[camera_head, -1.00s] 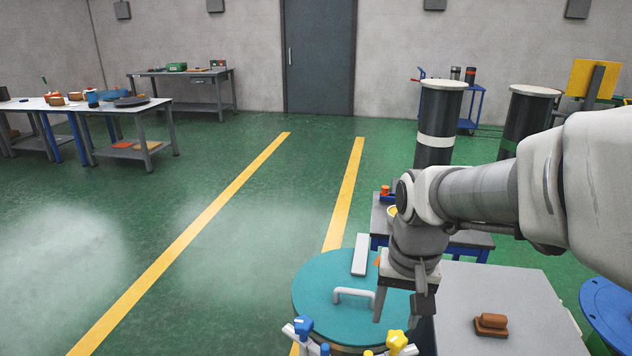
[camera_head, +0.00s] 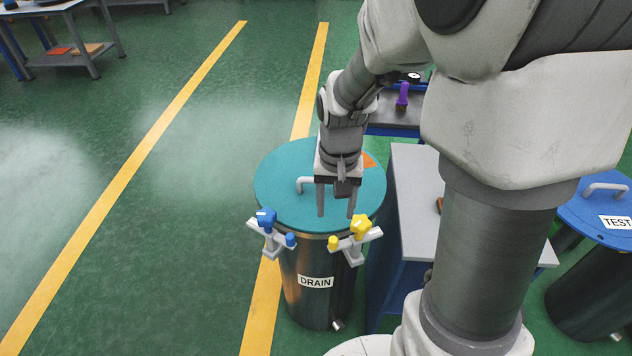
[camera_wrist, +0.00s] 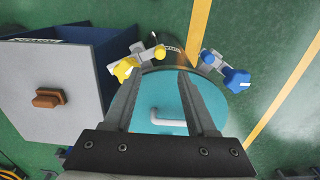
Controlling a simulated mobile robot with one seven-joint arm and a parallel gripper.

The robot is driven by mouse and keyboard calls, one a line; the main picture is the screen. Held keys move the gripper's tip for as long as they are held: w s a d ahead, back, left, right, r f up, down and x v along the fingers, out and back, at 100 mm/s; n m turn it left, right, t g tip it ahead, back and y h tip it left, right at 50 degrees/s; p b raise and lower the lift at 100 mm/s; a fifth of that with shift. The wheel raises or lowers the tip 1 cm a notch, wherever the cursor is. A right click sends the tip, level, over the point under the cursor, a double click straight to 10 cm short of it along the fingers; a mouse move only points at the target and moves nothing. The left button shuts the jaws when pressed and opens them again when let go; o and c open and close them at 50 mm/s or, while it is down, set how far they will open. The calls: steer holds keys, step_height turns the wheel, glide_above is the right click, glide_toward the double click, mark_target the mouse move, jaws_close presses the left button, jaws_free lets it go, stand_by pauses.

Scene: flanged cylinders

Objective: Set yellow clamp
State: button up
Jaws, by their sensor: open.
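The yellow clamp (camera_head: 360,225) is a grey bracket with a yellow star knob and a smaller yellow knob (camera_head: 333,243). It sits at the front right rim of the steel cylinder labelled DRAIN (camera_head: 316,281), under a teal lid (camera_head: 275,190). In the wrist view the yellow clamp (camera_wrist: 124,69) is at upper left, by the left fingertip. The blue clamp (camera_head: 266,219) is at the front left rim; it also shows in the wrist view (camera_wrist: 236,80). My gripper (camera_head: 336,214) is open and empty, pointing down above the lid's front part; exact height is unclear.
A grey-topped blue cabinet (camera_head: 417,185) stands right of the cylinder, with a brown-handled block (camera_wrist: 62,98) on it. A blue-lidded TEST cylinder (camera_head: 590,205) is at far right. The lid has a white handle (camera_head: 304,184). Open green floor lies left.

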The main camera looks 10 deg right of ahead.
mark_target(333, 239)
step_height(333, 239, down, 10)
steer(key=shift+f+b, duration=0.2)
steer(key=shift+b, duration=0.65)
jaws_close()
stand_by(0.9)
